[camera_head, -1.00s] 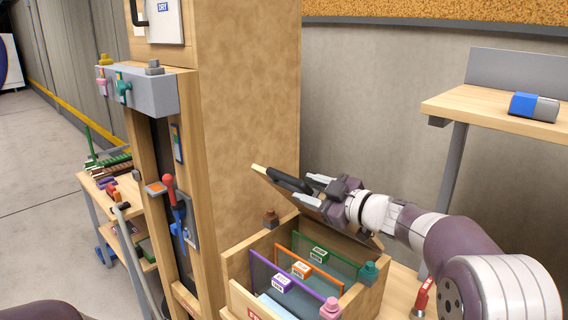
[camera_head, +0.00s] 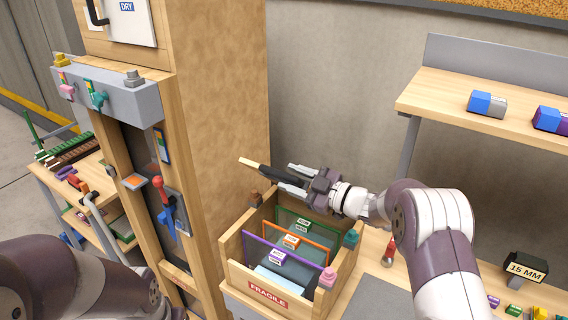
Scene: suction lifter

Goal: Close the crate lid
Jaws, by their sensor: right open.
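The wooden crate (camera_head: 233,272) stands open at the lower centre, with a red FRAGILE label on its front. Its lid (camera_head: 249,163) is raised at the back, seen nearly edge-on. A pale end and a dark bar-like part show, and my right gripper and arm hide much of the rest. My right gripper (camera_head: 287,178) is open above the back of the crate, its fingers beside the lid's dark part; I cannot tell whether they touch. My left arm shows at the lower left, its gripper out of view.
Purple, orange and green framed dividers (camera_head: 278,255) stand inside the crate. A wooden post with a grey tap bar (camera_head: 120,90) and a red-handled lever (camera_head: 167,190) is at left. A shelf (camera_head: 440,92) and a 15 MM block (camera_head: 525,268) are at right.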

